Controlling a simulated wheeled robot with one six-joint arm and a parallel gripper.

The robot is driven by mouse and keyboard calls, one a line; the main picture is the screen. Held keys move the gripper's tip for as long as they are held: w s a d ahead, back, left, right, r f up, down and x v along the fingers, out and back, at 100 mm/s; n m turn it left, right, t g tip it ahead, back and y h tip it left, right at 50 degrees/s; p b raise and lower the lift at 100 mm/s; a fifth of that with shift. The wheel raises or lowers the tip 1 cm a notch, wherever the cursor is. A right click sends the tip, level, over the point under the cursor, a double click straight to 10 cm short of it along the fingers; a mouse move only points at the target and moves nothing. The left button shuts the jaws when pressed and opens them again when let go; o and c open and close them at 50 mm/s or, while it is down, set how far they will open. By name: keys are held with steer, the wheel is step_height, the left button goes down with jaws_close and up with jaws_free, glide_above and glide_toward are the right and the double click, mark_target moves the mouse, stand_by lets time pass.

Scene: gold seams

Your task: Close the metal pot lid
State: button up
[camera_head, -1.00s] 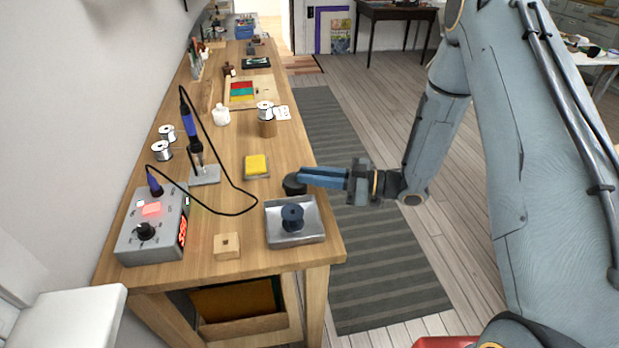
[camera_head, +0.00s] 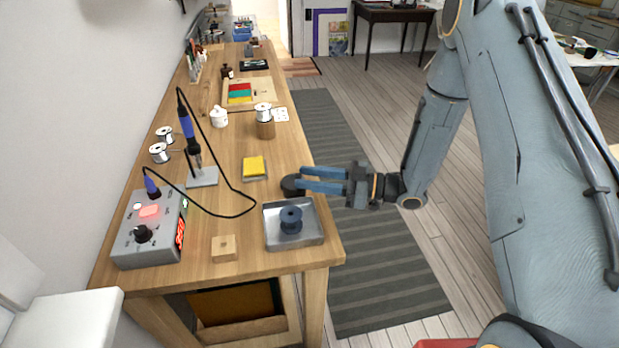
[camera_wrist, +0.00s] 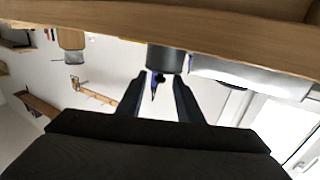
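A small dark round pot (camera_head: 290,185) stands at the right edge of the wooden workbench, behind the metal tray. In the wrist view a grey cylinder (camera_wrist: 167,60), which looks like this pot, appears beyond my fingertips, against the bench edge. I cannot make out a separate lid or tell whether the pot is open. My gripper (camera_head: 301,178) is open, with its two blue fingers apart and pointing left at the pot's right side. In the wrist view my gripper (camera_wrist: 158,84) has nothing between its fingers. I cannot tell whether a fingertip touches the pot.
A metal tray (camera_head: 314,238) holding a dark blue spool (camera_head: 291,219) stands in front of the pot. A yellow sponge (camera_head: 253,166), a wooden block (camera_head: 224,248), a soldering station (camera_head: 148,240) and its cable lie left.

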steer(key=s+d+b, duration=0.1)
steer(key=d+b, duration=0.1)
steer(key=d, duration=0.5)
steer(key=shift+d, duration=0.35)
steer(key=shift+s, duration=0.1)
